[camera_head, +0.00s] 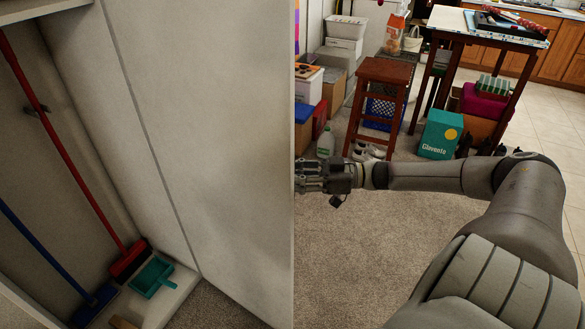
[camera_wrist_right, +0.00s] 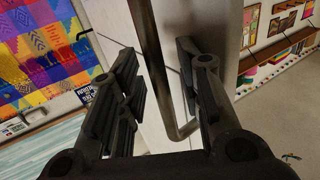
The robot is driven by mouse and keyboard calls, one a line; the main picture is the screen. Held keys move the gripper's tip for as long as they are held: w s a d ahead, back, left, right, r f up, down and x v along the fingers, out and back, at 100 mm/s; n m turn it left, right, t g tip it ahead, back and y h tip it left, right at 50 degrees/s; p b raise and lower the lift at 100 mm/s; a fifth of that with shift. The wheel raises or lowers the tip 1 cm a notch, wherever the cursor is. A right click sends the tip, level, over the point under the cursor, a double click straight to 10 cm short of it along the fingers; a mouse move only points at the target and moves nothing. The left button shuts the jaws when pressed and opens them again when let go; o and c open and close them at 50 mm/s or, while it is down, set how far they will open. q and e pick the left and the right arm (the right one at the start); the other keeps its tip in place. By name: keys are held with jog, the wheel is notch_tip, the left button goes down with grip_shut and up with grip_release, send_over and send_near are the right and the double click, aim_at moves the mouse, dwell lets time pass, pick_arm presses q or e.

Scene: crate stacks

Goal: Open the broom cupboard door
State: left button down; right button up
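The broom cupboard door (camera_head: 215,120) is a pale panel standing wide open; the inside of the cupboard shows on the left. My right gripper (camera_head: 312,178) is at the door's free edge in the head view, partly hidden behind it. In the right wrist view the door handle (camera_wrist_right: 152,60), a dark metal bar with a bent end, runs between the fingers of my right gripper (camera_wrist_right: 155,90). The fingers are apart, with a clear gap between the left finger and the bar. The bar is closer to the right finger; contact cannot be told. My left gripper is not in view.
Inside the cupboard are a red broom (camera_head: 72,150), a blue broom (camera_head: 45,255) and a teal dustpan (camera_head: 152,276). A wooden stool (camera_head: 384,72), a teal box (camera_head: 438,135) and a tall table (camera_head: 490,30) stand beyond the door. Carpet near my right arm is clear.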

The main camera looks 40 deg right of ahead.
jog(key=v, duration=1.2)
dwell(0.6)
